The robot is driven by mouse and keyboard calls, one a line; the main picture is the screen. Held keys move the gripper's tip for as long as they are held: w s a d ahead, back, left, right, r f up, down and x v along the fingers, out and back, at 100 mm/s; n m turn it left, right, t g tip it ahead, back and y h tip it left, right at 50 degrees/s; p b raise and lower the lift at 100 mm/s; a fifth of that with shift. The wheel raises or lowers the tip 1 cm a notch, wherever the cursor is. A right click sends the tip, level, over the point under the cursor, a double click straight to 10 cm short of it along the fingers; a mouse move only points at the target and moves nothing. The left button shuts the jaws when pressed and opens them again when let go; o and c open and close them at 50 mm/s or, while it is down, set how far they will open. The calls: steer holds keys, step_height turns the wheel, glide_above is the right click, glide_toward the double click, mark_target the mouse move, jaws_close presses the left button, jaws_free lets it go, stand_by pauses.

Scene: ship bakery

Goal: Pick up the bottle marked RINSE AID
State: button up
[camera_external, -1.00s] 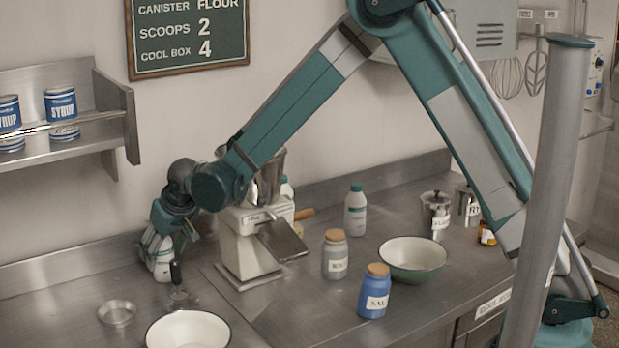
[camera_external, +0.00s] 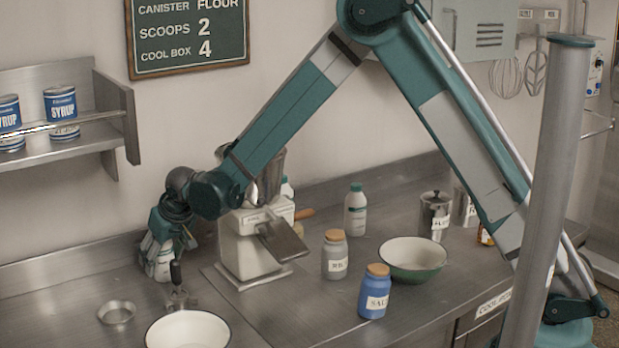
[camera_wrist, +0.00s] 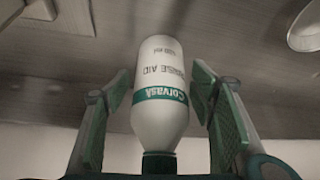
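The RINSE AID bottle (camera_wrist: 160,85) is white with a green band and a dark green cap. It appears upside down in the wrist view, its label readable. In the external view its white lower part (camera_external: 163,268) shows at the left of the steel counter, upright, its top hidden by my gripper. My gripper (camera_wrist: 163,100) is open, with one finger on each side of the bottle and a visible gap on both sides. In the external view my gripper (camera_external: 165,240) points down around the bottle's upper part.
A black-handled tool (camera_external: 177,285), a small metal dish (camera_external: 117,312) and a white bowl (camera_external: 188,330) stand in front. A mill (camera_external: 248,245) stands right of my gripper. Farther right are another green-capped bottle (camera_external: 355,212), jars (camera_external: 335,256) and a green bowl (camera_external: 413,258).

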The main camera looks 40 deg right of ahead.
steer(key=c, duration=1.2)
steer(key=shift+r, duration=0.15)
steer(key=shift+r, duration=4.9)
